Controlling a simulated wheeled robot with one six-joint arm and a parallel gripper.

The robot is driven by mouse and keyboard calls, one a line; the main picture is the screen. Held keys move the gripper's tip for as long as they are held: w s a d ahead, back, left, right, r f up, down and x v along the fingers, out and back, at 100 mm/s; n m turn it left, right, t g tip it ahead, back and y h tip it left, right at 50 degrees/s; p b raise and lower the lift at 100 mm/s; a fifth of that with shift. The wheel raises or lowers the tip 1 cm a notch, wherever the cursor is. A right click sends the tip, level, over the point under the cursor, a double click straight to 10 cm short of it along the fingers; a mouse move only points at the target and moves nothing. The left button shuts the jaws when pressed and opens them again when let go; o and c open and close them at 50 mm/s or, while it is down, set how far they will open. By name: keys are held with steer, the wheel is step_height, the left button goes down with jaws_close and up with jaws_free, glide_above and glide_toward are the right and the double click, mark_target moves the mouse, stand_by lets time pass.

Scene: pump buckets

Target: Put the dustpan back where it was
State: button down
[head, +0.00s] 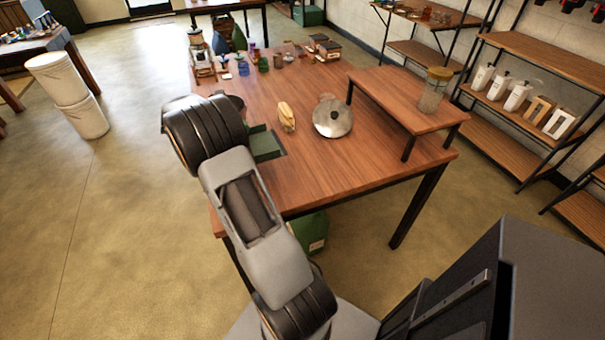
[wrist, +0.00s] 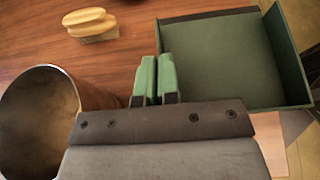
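The green dustpan (head: 266,144) is at the left edge of the table, partly behind my arm in the head view. In the wrist view the dustpan (wrist: 228,62) fills the upper right as a shallow walled tray, and its far side reaches past the table edge. My gripper (wrist: 157,78) has its two green-tipped fingers close together at the dustpan's near side wall, seemingly shut on that wall. The contact itself is mostly hidden. My arm hides the gripper in the head view. I cannot tell how far the dustpan is above the table.
A yellow brush (head: 287,117) lies beside the dustpan. A metal pot (wrist: 40,118) stands close left of my gripper in the wrist view. A round metal lid (head: 332,118) and a small raised shelf (head: 400,95) are to the right. The table's front right is clear.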

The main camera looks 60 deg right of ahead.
steer(key=s+a+r+x, duration=0.1)
steer(key=x, duration=0.9)
steer(key=b, duration=0.1)
glide_above(292, 159)
steer(key=a, duration=0.1)
steer(key=f, duration=0.3)
steer(key=w+f, duration=0.1)
steer(key=f, duration=0.1)
steer(key=shift+s+d+f, duration=0.25)
steer(key=shift+f, duration=0.15)
steer(key=shift+s+d+f, duration=0.2)
steer(key=shift+f, duration=1.7)
steer(key=shift+f, duration=0.1)
